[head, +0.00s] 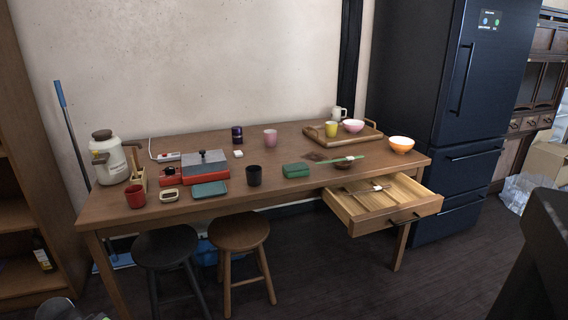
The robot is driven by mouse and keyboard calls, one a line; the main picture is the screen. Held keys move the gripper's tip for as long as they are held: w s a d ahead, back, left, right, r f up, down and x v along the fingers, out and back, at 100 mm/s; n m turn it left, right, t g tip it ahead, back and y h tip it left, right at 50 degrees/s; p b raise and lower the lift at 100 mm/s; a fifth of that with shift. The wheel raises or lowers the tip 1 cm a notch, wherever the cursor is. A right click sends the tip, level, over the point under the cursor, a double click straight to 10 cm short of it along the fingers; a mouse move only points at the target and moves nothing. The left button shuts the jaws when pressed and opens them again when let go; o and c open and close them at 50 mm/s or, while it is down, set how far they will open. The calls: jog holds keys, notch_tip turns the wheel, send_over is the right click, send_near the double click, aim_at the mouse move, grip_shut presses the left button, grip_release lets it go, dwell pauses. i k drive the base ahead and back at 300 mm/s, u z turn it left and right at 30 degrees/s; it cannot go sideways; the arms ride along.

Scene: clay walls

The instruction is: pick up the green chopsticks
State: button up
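The green chopsticks (350,158) show in the head view as a thin, light green line near the front right of the wooden table (300,143). They lie roughly left to right, above the open drawer. A small dark bowl or dish (342,166) is right at them; I cannot tell whether they rest on it or beside it. The two sticks cannot be told apart at this size. My gripper is not in view.
The drawer (366,213) juts out below them. A green box (295,170) is to their left, an orange bowl (401,145) to their right, a tray (318,134) behind. Two stools (239,232) (165,247) stand at the table's front. Dark floor (330,275) is open before the drawer.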

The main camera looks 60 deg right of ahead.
aim_at(348, 158)
jog(key=u, duration=0.3)
jog(key=k, duration=1.35)
jog(key=z, duration=1.35)
jog(key=i, duration=0.85)
jog(key=u, duration=0.2)
